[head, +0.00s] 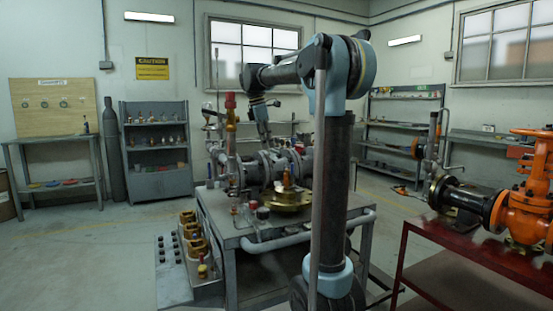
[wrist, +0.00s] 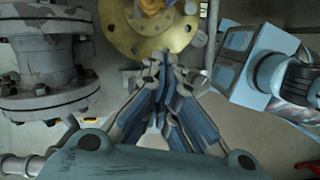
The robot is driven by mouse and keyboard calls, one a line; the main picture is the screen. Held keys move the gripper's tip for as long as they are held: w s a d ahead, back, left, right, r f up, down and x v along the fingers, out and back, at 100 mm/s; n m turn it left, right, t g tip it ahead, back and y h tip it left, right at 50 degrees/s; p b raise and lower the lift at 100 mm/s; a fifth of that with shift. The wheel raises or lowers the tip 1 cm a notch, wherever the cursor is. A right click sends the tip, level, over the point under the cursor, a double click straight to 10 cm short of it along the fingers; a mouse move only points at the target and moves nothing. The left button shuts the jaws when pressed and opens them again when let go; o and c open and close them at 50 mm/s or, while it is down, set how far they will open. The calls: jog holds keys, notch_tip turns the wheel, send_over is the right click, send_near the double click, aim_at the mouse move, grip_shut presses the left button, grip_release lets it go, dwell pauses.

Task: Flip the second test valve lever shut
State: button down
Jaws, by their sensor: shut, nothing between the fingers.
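My gripper (wrist: 166,66) is shut and empty in the wrist view, its fingertips together just below a brass flange (wrist: 122,32). I cannot tell whether they touch anything. In the head view my gripper (head: 264,132) hangs down over the pipe rig (head: 250,168) on the bench, small and partly lost among the fittings. Small fittings with red and dark knobs (head: 262,213) stand at the rig's front. I cannot make out the second test valve lever or its position in either view.
A grey flanged pipe (wrist: 45,65) stands close on the left in the wrist view. The grey bench (head: 285,235) carries a brass round part (head: 288,203). A red table (head: 450,262) with an orange valve (head: 525,205) is at right.

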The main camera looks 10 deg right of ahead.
aim_at(292, 173)
jog(key=d+f, duration=0.6)
jog(key=f, duration=0.3)
jog(key=shift+w+d+f, duration=0.15)
jog(key=shift+w, duration=0.15)
dwell(0.4)
